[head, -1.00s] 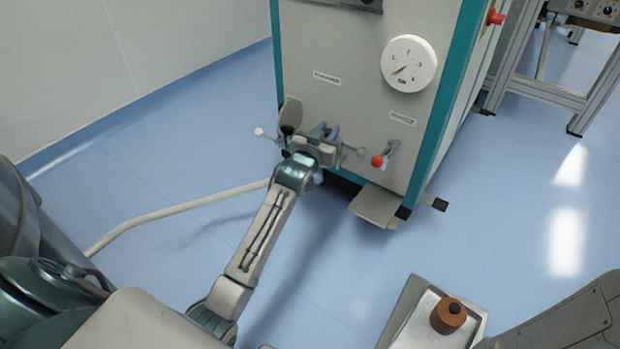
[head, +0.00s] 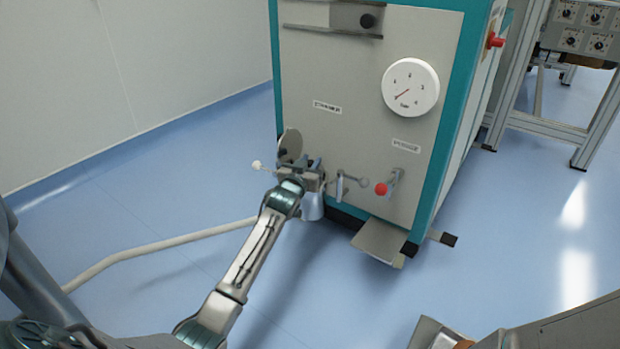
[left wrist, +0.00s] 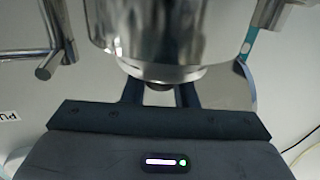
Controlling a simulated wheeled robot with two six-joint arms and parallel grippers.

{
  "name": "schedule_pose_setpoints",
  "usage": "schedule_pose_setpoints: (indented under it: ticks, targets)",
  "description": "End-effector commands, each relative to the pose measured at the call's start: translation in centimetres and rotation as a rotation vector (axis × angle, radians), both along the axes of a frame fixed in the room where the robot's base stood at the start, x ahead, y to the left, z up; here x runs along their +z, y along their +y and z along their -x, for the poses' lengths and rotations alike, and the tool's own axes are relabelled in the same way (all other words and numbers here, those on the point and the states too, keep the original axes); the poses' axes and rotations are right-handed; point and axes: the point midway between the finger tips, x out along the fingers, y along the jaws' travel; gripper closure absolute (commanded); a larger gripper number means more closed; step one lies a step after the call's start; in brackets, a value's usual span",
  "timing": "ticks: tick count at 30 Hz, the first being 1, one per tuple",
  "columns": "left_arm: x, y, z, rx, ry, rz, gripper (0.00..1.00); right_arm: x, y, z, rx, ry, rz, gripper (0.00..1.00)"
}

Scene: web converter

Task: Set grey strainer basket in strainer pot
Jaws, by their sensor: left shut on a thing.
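The strainer pot (head: 313,206) is a silver cylinder low on the front of the grey machine. A round grey lid (head: 290,147) stands raised behind it. My left gripper (head: 313,172) is right at the top of the pot and hides its mouth. In the left wrist view a shiny metal cylinder (left wrist: 165,35), which looks like the pot, stands close in front of the fingers. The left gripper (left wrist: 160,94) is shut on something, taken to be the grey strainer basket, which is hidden. I cannot tell how deep the basket sits.
A red-knobbed lever (head: 381,189) and a white gauge (head: 410,87) are on the machine panel right of the pot. A small plate (head: 379,240) juts out low. A pale hose (head: 150,250) runs along the blue floor.

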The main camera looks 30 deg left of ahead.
Motion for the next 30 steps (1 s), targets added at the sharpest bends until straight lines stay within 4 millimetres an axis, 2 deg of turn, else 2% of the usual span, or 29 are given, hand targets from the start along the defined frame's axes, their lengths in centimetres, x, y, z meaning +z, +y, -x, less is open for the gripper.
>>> schedule_pose_setpoints:
  ticks: [1, 5, 13, 28, 29, 30]
  targets:
    - [-1.3, 0.0, 0.0, 0.000, 0.002, 0.000, 1.00, -0.9, 0.0, -0.1, 0.000, 0.005, 0.001, 0.52]
    - [-2.8, 0.0, 0.0, 0.000, 0.000, 0.000, 1.00, -1.9, 0.0, -0.2, 0.002, 0.009, 0.002, 0.52]
    - [-2.7, 0.0, 0.0, 0.000, 0.000, 0.000, 1.00, -1.7, 0.0, -0.2, 0.003, 0.011, 0.002, 0.52]
    - [-4.0, 0.0, 0.0, 0.000, 0.002, 0.000, 1.00, -1.8, 0.0, -0.2, 0.003, 0.010, 0.002, 0.52]
    - [-4.1, 0.0, 0.0, 0.000, 0.003, 0.000, 0.70, -1.8, 0.0, -0.2, 0.003, 0.010, 0.002, 0.52]
    - [-4.1, 0.0, 0.0, 0.000, 0.003, 0.001, 0.62, -1.8, 0.0, -0.2, 0.003, 0.010, 0.002, 0.52]
